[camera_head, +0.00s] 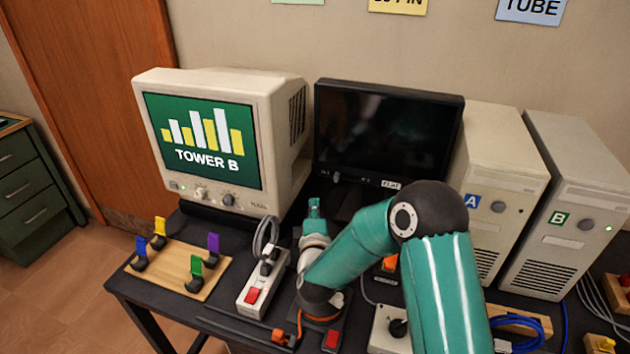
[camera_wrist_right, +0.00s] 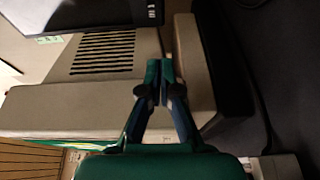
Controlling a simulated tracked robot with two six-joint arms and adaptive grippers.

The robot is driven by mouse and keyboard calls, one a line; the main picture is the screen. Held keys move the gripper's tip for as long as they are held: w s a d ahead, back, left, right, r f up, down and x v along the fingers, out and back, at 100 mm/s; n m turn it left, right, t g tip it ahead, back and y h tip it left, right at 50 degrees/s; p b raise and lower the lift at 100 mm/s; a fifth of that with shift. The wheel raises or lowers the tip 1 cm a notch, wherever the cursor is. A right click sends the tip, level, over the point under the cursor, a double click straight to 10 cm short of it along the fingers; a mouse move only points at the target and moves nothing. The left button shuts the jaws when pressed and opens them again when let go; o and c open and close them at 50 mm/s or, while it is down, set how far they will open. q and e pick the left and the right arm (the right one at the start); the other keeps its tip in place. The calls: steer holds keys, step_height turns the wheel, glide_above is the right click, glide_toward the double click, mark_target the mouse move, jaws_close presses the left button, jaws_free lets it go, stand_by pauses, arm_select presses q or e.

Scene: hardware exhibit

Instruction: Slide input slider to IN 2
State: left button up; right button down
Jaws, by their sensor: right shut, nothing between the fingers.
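I cannot make out a slider labelled IN 2 in either view. A dark bar with a small orange part (camera_head: 280,337) lies at the table's front edge, and I cannot tell whether it is the input slider. My right gripper (camera_head: 314,206) is between the CRT monitor (camera_head: 277,120) and the flat monitor (camera_head: 385,130), low behind the power strip. In the right wrist view my right gripper (camera_wrist_right: 160,78) is shut and empty, its tips in front of the CRT monitor's casing (camera_wrist_right: 60,108). My left gripper is not in view.
A power strip (camera_head: 250,297) with a red switch stands left of my arm. A wooden board (camera_head: 218,272) holds several coloured clips. Tower A (camera_head: 497,150) and tower B (camera_head: 575,180) stand at the right. My right arm hides part of the table's middle.

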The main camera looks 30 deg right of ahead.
mark_target(337, 177)
steer(key=shift+d+r, duration=0.1)
steer(key=shift+r, duration=0.15)
steer(key=shift+w, duration=0.15)
steer(key=w+d+p, duration=0.1)
steer(key=w+d, duration=0.1)
steer(key=w+d+p, duration=0.1)
steer(key=w+d, duration=0.1)
steer(key=w+d+p, duration=0.2)
steer(key=d, duration=0.1)
steer(key=shift+d, duration=0.1)
steer(key=shift+s+d+f, duration=0.1)
steer(key=shift+s+d, duration=0.15)
steer(key=shift+s, duration=0.05)
stand_by(0.4)
